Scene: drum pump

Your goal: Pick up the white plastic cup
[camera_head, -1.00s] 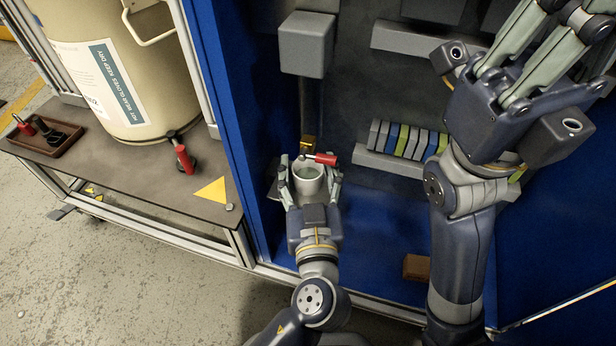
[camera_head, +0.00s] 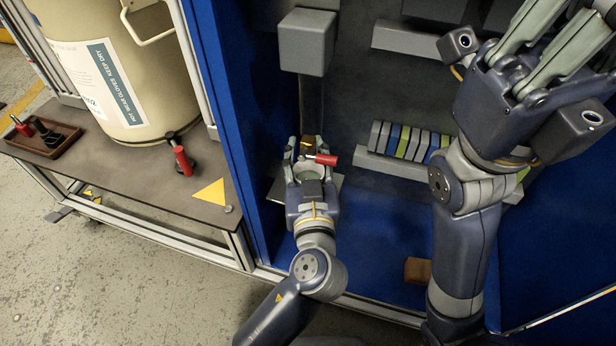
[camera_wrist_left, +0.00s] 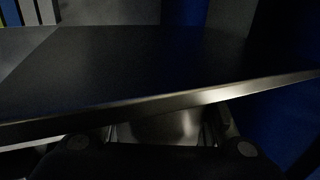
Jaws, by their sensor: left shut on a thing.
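The white plastic cup (camera_head: 307,171) is at the back of the blue cabinet, under the red-handled tap (camera_head: 320,159). My left gripper (camera_head: 306,160) is shut on it, one finger on each side. Only part of its rim and opening shows; the gripper hides the rest. The left wrist view is very dark, with a pale surface low between my finger bases that may be the cup. My right gripper (camera_head: 575,35) is high at the right, close to the camera, with fingers spread and nothing seen between them; its fingertips are partly out of view.
A grey box (camera_head: 306,42) and vertical post stand above the tap. A shelf of coloured blocks (camera_head: 405,142) is to the right. A brown block (camera_head: 417,270) lies on the cabinet floor. A beige drum (camera_head: 125,75) stands on a bench at the left. A dark plate edge (camera_wrist_left: 160,108) crosses the wrist view.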

